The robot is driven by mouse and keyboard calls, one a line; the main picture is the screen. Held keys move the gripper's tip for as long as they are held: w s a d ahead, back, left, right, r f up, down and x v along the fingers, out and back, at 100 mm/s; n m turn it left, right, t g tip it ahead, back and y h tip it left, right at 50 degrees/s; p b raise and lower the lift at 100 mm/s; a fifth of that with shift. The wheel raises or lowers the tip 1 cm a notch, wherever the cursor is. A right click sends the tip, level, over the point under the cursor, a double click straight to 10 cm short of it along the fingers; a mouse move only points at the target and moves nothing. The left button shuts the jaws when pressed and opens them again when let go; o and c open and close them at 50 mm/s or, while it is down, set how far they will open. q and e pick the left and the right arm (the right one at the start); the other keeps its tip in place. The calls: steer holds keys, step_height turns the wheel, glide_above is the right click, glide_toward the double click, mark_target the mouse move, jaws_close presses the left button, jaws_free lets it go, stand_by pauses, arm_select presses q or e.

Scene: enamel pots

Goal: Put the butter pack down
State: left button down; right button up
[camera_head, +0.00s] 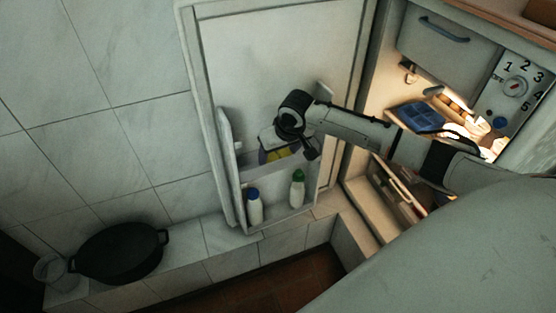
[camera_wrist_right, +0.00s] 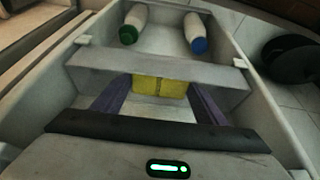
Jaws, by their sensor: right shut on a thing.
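The yellow butter pack (camera_head: 279,154) is at the open refrigerator door (camera_head: 283,55), by the inner door shelf. It also shows in the right wrist view (camera_wrist_right: 160,87), partly hidden by a pale shelf bar. My right gripper (camera_head: 277,151) is shut on it, with a purple finger on each side, as the right wrist view shows (camera_wrist_right: 157,98). Whether the pack touches the shelf floor cannot be told. My left gripper is not in view.
A blue-capped bottle (camera_head: 255,208) and a green-capped bottle (camera_head: 297,190) stand in the lower door shelf. A black pot (camera_head: 118,251) and a glass (camera_head: 49,269) stand on the tiled ledge at left. The lit refrigerator holds a blue tray (camera_head: 418,116).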

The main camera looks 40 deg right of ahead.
steer(key=o, duration=1.3)
steer(key=shift+r, duration=0.4)
steer(key=d+p+v, duration=0.1)
steer(key=p+v, duration=0.2)
steer(key=v, duration=0.8)
steer(key=s+a+f+n+t+y, duration=0.1)
steer(key=s+a+f+n+y, duration=0.1)
steer(key=s+a+f, duration=0.45)
steer(key=s+a+f+n+t+y, duration=0.1)
steer(key=s+a+f+n+y, duration=0.15)
steer(key=a+f, duration=0.75)
steer(key=s+a+f+t, duration=0.1)
steer(key=s+a, duration=0.1)
steer(key=s, duration=0.5)
steer(key=s+a+f+t, duration=0.1)
steer(key=s+a, duration=0.1)
steer(key=s, duration=0.5)
steer(key=shift+h, duration=0.45)
